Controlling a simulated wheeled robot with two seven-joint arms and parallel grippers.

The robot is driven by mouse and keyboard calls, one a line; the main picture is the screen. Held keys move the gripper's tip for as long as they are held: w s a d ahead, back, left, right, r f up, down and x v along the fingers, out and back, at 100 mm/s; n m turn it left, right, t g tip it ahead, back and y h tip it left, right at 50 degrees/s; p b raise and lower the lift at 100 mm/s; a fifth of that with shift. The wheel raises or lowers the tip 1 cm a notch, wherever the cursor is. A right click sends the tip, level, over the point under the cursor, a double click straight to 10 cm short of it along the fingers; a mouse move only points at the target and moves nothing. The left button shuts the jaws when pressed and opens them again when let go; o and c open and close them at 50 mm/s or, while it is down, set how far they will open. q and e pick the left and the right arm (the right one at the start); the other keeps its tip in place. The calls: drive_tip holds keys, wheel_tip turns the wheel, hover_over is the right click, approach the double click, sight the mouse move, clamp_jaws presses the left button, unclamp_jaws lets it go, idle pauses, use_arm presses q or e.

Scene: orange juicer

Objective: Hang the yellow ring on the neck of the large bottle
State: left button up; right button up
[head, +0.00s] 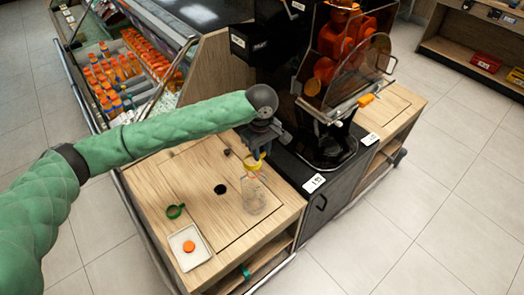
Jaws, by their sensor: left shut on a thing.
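My left gripper (258,152) points down over the wooden counter and is shut on the yellow ring (254,162). The large bottle (254,196) is clear and empty-looking. It stands on the counter right below the gripper. The ring is at the height of the bottle's top in the picture. I cannot tell whether it is around the neck or just above it, as the gripper partly hides this spot. My right gripper is not in view.
The wooden counter (160,183) also holds a green ring (175,211) and a white tray (190,248) with an orange cap (189,246) at its front left. A round hole (220,189) lies left of the bottle. The juicer (335,75) stands to the right behind.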

use_arm(q)
drive_tip(key=shift+f+b, duration=0.7)
drive_tip(key=shift+b, duration=0.15)
drive_tip(key=shift+p, duration=0.3)
drive_tip(key=shift+f, duration=0.6)
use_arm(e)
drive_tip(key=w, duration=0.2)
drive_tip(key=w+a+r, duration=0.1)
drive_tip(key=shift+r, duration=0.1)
use_arm(q)
drive_tip(key=shift+p, duration=0.55)
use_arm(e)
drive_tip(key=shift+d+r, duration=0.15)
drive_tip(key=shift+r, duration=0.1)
use_arm(q)
drive_tip(key=shift+f+p, duration=0.15)
drive_tip(key=shift+p, duration=0.8)
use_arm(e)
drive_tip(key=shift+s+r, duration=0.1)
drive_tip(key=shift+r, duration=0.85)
use_arm(q)
drive_tip(key=shift+f+p, duration=0.35)
drive_tip(key=shift+f, duration=0.25)
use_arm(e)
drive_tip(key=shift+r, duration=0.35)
